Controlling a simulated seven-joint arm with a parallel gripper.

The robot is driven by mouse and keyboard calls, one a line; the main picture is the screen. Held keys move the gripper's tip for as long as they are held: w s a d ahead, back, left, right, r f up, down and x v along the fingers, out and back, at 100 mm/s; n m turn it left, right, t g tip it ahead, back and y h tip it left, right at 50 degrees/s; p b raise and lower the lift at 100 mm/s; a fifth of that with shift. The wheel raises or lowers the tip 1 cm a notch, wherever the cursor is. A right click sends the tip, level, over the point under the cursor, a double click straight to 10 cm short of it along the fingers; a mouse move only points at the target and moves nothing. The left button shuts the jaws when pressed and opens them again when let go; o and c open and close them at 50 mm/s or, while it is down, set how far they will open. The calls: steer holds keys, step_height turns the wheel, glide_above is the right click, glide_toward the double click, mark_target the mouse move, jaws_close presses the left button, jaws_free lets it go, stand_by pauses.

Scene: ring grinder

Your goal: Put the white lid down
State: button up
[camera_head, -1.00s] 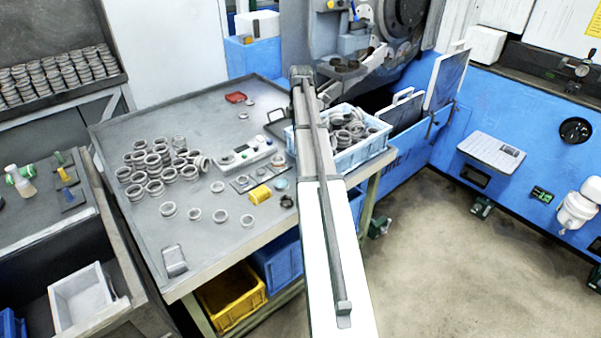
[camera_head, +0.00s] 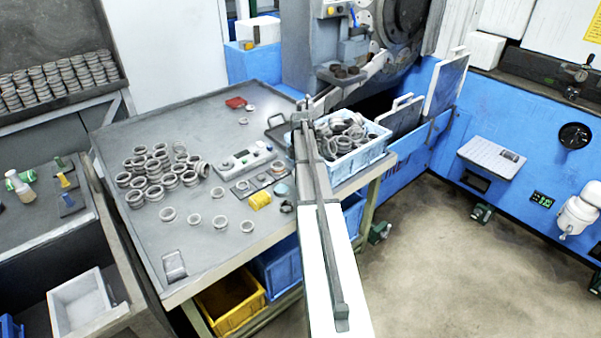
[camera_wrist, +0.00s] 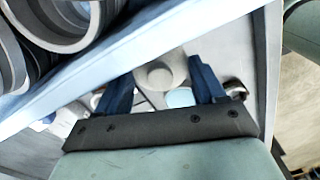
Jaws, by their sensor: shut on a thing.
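The white lid (camera_wrist: 160,75) is a pale round piece with a raised middle, seen in the wrist view. My gripper (camera_wrist: 162,72) has its two blue fingers on either side of it and is shut on it. The held lid is over the grey table (camera_head: 230,120), beside the light blue crate (camera_wrist: 60,85). How far it is above the table I cannot tell. In the head view, my arm hides the fingers and the lid.
The blue crate (camera_head: 362,158) full of metal rings stands close by my arm.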

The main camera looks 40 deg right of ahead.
steer(key=shift+f, duration=1)
steer(key=shift+a+f, duration=0.1)
steer(key=shift+f, duration=0.55)
steer(key=o, duration=1)
steer(key=shift+s+f, duration=0.1)
steer(key=shift+s, duration=0.05)
step_height(320, 180, up, 14)
steer(key=shift+f, duration=0.25)
steer(key=shift+w, duration=0.2)
